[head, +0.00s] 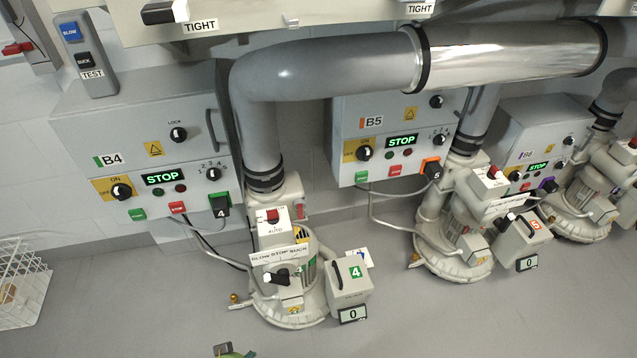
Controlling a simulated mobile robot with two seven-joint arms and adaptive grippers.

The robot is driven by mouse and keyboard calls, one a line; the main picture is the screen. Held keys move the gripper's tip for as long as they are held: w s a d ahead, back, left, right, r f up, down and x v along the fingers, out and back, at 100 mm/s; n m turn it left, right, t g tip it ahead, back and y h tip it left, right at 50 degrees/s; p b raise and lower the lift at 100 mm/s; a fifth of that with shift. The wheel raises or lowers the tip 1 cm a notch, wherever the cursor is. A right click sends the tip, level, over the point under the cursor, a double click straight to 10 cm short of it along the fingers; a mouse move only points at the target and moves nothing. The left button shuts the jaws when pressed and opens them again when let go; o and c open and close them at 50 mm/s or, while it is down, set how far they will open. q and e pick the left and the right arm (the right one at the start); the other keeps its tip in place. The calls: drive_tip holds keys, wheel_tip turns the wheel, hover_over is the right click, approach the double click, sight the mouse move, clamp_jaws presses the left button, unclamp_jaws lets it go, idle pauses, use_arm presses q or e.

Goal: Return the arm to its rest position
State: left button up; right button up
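Neither of my grippers is clearly in the head view, and no arm shows in it. The blower numbered 4 (290,312) stands on the floor in the middle, below a grey pipe (300,72). Its selector plate reads BLOW STOP SUCK and has a black knob (276,277). The B4 control box (132,130) on the left wall and the B5 control box (385,110) both show green STOP displays. The small display (352,314) by blower 4 reads 0.
More blowers (455,250) and the B6 box (535,120) stand to the right. A white wire basket (22,285) is at the lower left. A green item (232,351) is cut off at the bottom edge; I cannot tell what it is.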

use_arm(q)
drive_tip(key=s+a+f, duration=0.2)
drive_tip(key=s+f, duration=0.2)
drive_tip(key=f, duration=0.9)
drive_tip(key=s+r+g+p, duration=0.1)
drive_tip(key=s+r+p, duration=0.4)
drive_tip(key=s+p, duration=0.2)
drive_tip(key=s+a+r+g+p, duration=0.1)
drive_tip(key=s+r+p, duration=0.3)
drive_tip(key=s+p, duration=0.4)
drive_tip(key=s+g, duration=0.1)
drive_tip(key=s, duration=0.3)
drive_tip(key=shift+r+g, duration=0.3)
drive_tip(key=shift+r, duration=0.05)
use_arm(e)
drive_tip(key=s+r+g, duration=0.2)
drive_tip(key=s+r, duration=0.3)
drive_tip(key=s, duration=0.4)
drive_tip(key=s+d+r+g, duration=0.1)
drive_tip(key=s+r+g, duration=0.1)
drive_tip(key=s+r, duration=0.3)
drive_tip(key=s, duration=0.4)
drive_tip(key=shift+h, duration=0.3)
use_arm(q)
drive_tip(key=shift+w+a, duration=0.1)
use_arm(e)
drive_tip(key=shift+d, duration=0.1)
